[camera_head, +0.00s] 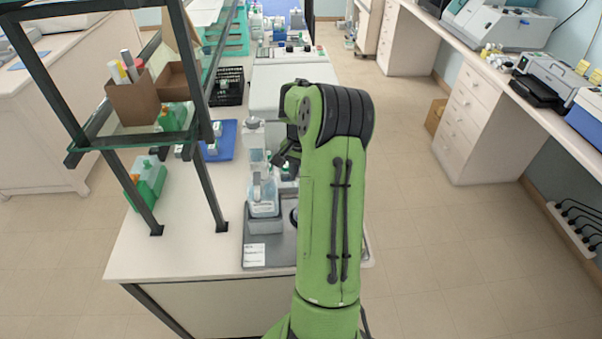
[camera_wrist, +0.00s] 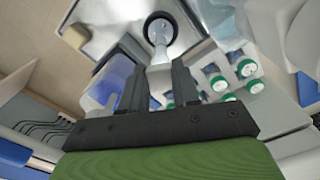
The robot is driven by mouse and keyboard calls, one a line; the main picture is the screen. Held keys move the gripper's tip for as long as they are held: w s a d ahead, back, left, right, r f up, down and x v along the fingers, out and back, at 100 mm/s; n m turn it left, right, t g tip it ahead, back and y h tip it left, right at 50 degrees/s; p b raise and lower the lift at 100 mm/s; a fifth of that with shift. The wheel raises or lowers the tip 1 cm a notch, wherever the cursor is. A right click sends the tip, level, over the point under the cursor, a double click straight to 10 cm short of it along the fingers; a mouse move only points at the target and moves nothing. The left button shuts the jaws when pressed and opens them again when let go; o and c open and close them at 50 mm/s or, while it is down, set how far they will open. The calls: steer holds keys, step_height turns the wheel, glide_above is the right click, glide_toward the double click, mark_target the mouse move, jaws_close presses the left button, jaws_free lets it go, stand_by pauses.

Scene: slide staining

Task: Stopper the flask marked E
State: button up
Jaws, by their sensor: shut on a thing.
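My gripper (camera_wrist: 160,75) is shut on a pale, tapered piece (camera_wrist: 159,54), which looks like the stopper. Its narrow part reaches toward a dark ring (camera_wrist: 146,24) with a pale centre in the wrist view; I cannot tell whether they touch. In the head view my gripper (camera_head: 280,160) is dark and partly hidden by my green arm, above the bench. A clear vessel with pale blue contents (camera_head: 263,197) stands in a grey holder on the grey tray (camera_head: 252,230). I cannot read a letter E on any vessel, so I cannot tell which flask is marked E.
Several green-capped bottles (camera_wrist: 246,68) stand at the right in the wrist view. A dark-framed shelf (camera_head: 207,170) stands on the bench at the left, with a green-and-white container (camera_head: 147,185) beneath it. A blue tray (camera_head: 226,139) lies behind. The bench's front-left is clear.

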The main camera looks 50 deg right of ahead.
stand_by(0.3)
steer(key=o, duration=1.5)
steer(key=shift+r+p, duration=2.35)
steer(key=shift+r, duration=0.7)
steer(key=shift+f, duration=0.1)
